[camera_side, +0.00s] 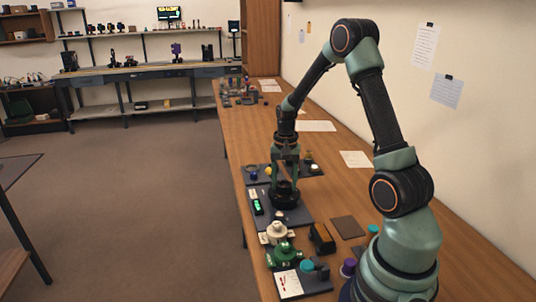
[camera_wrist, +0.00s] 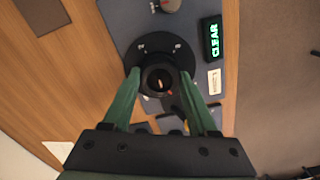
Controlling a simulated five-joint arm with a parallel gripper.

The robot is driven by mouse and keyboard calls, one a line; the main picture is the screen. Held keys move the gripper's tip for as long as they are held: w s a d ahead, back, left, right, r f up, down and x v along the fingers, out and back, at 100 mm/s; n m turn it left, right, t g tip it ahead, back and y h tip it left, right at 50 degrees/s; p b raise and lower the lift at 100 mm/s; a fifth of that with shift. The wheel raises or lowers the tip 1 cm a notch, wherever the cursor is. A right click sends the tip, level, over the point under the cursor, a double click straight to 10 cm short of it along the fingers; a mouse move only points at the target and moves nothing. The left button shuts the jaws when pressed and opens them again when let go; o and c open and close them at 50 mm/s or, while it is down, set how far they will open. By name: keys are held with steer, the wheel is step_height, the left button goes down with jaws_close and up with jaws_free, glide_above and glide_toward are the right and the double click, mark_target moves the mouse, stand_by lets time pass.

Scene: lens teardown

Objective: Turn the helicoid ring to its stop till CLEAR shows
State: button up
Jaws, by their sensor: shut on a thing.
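The helicoid ring (camera_wrist: 158,80) is a black round part on a dark round base, seen from above in the wrist view. The lens body with the ring also shows in the side view (camera_side: 284,192), upright on a dark mat. My gripper (camera_wrist: 160,84) points down at it, with one green finger on each side, shut on the ring. In the side view my gripper (camera_side: 285,178) is over the same part. A small display (camera_wrist: 212,40) beside the base is lit and reads CLEAR in green. It also shows green in the side view (camera_side: 258,207).
The dark mat (camera_wrist: 118,12) lies under the base, with a small white label (camera_wrist: 214,82) by the display. In the side view, a cream part (camera_side: 277,232), a green fixture (camera_side: 284,254) and a dark orange-brown box (camera_side: 322,238) stand nearer the camera. Papers lie farther along the bench.

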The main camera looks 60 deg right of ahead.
mark_target(284, 184)
steer(key=shift+m, duration=0.3)
steer(key=o, duration=1.4)
step_height(284, 184, up, 12)
steer(key=shift+r, duration=0.1)
steer(key=shift+a, duration=0.1)
steer(key=s+a+r+n+t, duration=0.2)
steer(key=a+n, duration=0.2)
steer(key=a, duration=0.3)
steer(key=s+a+r+n+t, duration=0.1)
steer(key=s+a+r+n, duration=0.1)
steer(key=a+n, duration=0.3)
steer(key=s+a+r+n+t, duration=0.2)
steer(key=a+n, duration=0.2)
steer(key=a, duration=0.6)
steer(key=shift+s+a+r+n+t, duration=0.25)
steer(key=shift+a+r+n+t, duration=0.05)
steer(key=shift+a+r+n, duration=0.1)
